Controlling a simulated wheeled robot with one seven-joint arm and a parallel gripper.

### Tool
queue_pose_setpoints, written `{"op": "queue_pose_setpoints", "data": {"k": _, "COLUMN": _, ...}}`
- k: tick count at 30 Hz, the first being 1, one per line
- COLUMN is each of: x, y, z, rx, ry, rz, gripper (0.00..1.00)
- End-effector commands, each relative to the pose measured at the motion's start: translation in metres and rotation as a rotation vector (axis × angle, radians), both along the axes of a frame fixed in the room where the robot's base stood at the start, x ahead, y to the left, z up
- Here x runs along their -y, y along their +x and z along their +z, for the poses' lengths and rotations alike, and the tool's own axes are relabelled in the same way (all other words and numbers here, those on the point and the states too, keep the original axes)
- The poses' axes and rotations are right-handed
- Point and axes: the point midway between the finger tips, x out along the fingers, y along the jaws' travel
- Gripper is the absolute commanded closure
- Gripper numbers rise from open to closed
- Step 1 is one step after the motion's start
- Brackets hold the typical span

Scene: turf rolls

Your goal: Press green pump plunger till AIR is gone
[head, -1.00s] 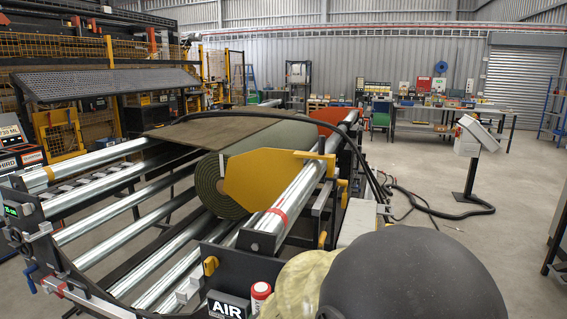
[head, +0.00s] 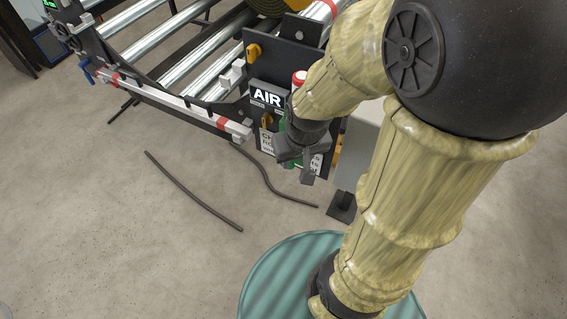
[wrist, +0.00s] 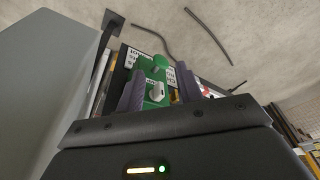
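The AIR sign (head: 267,97) shows white letters on a dark panel on the machine's near end. The green pump (wrist: 157,75) is in the wrist view, with a pale knob (wrist: 156,91) on it; whether that knob is the plunger I cannot tell. In the head view the pump is mostly hidden behind my gripper. My gripper (head: 297,166) is in front of the panel, below and right of the sign. In the wrist view my gripper (wrist: 159,90) has its two fingers apart, with green pump parts showing between them. Contact cannot be told.
Steel rollers (head: 205,45) and a red-and-white bar (head: 170,100) lie left. A grey box (wrist: 45,65) is close on the wrist view's left. Dark strips (head: 192,190) lie on otherwise open floor.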

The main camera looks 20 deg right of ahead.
Motion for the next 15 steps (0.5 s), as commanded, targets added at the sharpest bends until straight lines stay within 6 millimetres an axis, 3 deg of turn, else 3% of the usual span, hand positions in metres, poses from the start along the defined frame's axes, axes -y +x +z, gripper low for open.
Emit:
{"op": "queue_pose_setpoints", "data": {"k": 8, "x": 0.0000, "y": 0.0000, "z": 0.0000, "rx": 0.000, "ry": 0.000, "rz": 0.000, "gripper": 0.64}}
{"op": "queue_pose_setpoints", "data": {"k": 13, "x": 0.0000, "y": 0.0000, "z": 0.0000, "rx": 0.000, "ry": 0.000, "rz": 0.000, "gripper": 0.97}}
{"op": "queue_pose_setpoints", "data": {"k": 15, "x": 0.0000, "y": 0.0000, "z": 0.0000, "rx": 0.000, "ry": 0.000, "rz": 0.000, "gripper": 1.00}}
